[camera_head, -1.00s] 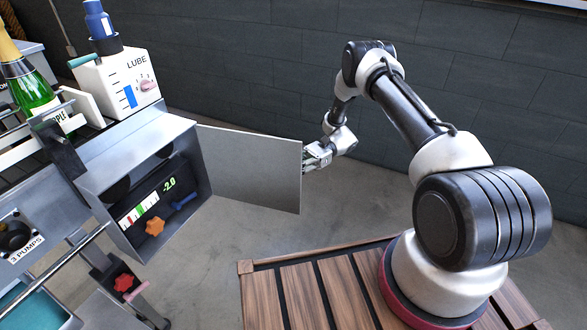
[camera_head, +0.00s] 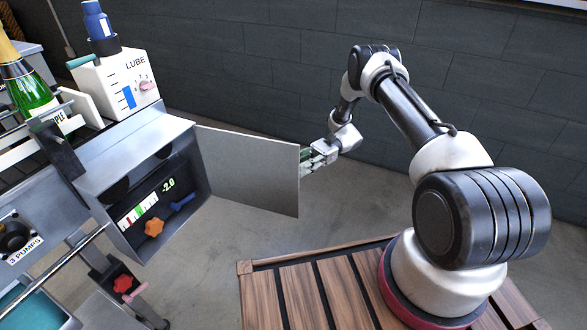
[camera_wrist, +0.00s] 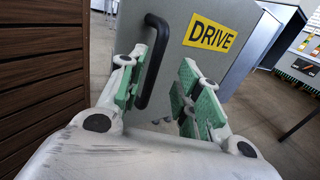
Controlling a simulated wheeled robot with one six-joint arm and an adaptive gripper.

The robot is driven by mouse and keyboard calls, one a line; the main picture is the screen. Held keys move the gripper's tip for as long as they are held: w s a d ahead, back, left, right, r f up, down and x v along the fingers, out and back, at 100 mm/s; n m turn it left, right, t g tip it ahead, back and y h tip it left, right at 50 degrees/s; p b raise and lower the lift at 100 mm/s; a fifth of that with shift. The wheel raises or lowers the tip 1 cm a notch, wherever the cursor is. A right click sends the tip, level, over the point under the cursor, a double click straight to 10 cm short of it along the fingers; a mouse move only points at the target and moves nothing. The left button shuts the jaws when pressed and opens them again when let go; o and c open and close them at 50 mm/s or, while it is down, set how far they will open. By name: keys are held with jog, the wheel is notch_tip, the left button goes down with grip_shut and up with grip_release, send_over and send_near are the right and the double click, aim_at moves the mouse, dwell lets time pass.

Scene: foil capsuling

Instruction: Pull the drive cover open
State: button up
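The drive cover (camera_head: 245,170) is a flat grey panel hinged at the right side of an open metal box. It stands swung well out from the box. In the wrist view the cover (camera_wrist: 190,75) carries a yellow DRIVE label (camera_wrist: 212,37) and a black bar handle (camera_wrist: 152,65). My gripper (camera_head: 315,160) is at the cover's free edge, on its outer side. In the wrist view my gripper (camera_wrist: 163,68) has its green-padded fingers apart. The handle lies between them, close to the left finger; whether it touches is unclear. The head view hides the handle behind the cover.
Inside the box (camera_head: 120,190) are a -2.0 display, an orange star knob (camera_head: 154,228) and a blue lever (camera_head: 183,201). A LUBE container (camera_head: 118,85) and a green bottle (camera_head: 32,90) stand above left. Open floor lies below the cover; a dark wall stands behind.

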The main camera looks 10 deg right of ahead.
jog(key=v, duration=0.9)
